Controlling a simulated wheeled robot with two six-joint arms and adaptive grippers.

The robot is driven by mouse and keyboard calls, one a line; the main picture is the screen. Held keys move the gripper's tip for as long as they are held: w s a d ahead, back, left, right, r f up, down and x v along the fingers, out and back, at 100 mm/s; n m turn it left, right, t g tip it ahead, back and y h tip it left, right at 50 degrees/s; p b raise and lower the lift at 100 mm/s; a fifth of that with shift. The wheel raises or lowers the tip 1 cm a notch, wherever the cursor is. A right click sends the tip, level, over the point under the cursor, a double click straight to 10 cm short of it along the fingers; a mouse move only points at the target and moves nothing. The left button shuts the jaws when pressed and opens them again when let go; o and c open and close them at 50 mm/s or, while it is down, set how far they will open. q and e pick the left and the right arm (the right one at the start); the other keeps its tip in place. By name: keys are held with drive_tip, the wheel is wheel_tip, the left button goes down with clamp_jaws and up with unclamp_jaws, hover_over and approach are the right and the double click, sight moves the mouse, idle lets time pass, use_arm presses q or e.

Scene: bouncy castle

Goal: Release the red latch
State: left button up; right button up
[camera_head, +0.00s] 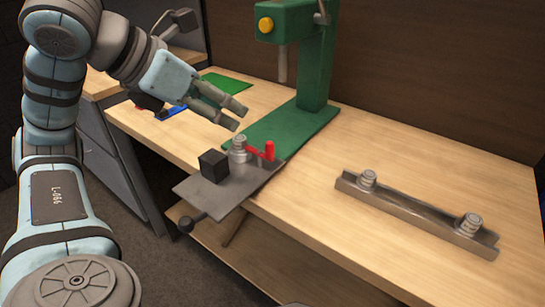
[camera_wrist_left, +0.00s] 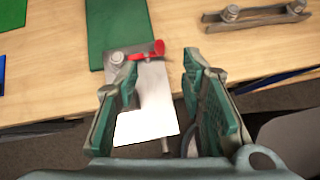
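The red latch (camera_head: 269,151) sits on a grey metal plate (camera_head: 228,190) at the table's front edge, beside a silver bolt (camera_head: 238,146). It has a lever part and an upright red knob. In the left wrist view the latch (camera_wrist_left: 150,51) lies beyond and between the fingertips, with the bolt (camera_wrist_left: 117,58) to its left. My left gripper (camera_head: 238,117) is open and empty, above and to the left of the latch, apart from it. Its spread fingers (camera_wrist_left: 160,64) frame the plate in the left wrist view. My right gripper is not in view.
A black block (camera_head: 213,166) stands on the plate. A green press (camera_head: 314,60) rises behind the latch. A metal rail with two bolts (camera_head: 415,212) lies on the table at right. A green sheet (camera_head: 228,82) lies at back left. Bare tabletop lies between plate and rail.

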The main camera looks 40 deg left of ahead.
sight(266, 145)
use_arm(q)
drive_tip(key=p+x, duration=0.1)
drive_tip(key=x, duration=0.3)
drive_tip(key=f+p+x, duration=0.1)
drive_tip(key=x, duration=0.4)
drive_tip(key=s+p+x, duration=0.1)
drive_tip(key=x, duration=0.3)
drive_tip(key=shift+a+f, duration=0.25)
drive_tip(key=shift+f, duration=0.05)
drive_tip(key=shift+w+a+f, duration=0.1)
drive_tip(key=shift+w+f, duration=0.45)
drive_tip(key=shift+f, duration=0.3)
drive_tip(key=shift+w+f+b, duration=0.35)
drive_tip(key=shift+w+f, duration=0.05)
drive_tip(key=shift+w, duration=0.05)
drive_tip(key=shift+w+d+f, duration=0.2)
drive_tip(key=shift+d, duration=0.3)
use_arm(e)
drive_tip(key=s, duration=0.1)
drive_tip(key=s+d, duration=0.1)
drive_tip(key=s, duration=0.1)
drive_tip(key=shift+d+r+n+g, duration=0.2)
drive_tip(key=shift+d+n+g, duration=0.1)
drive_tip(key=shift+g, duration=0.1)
use_arm(q)
drive_tip(key=shift+c, duration=0.3)
clamp_jaws()
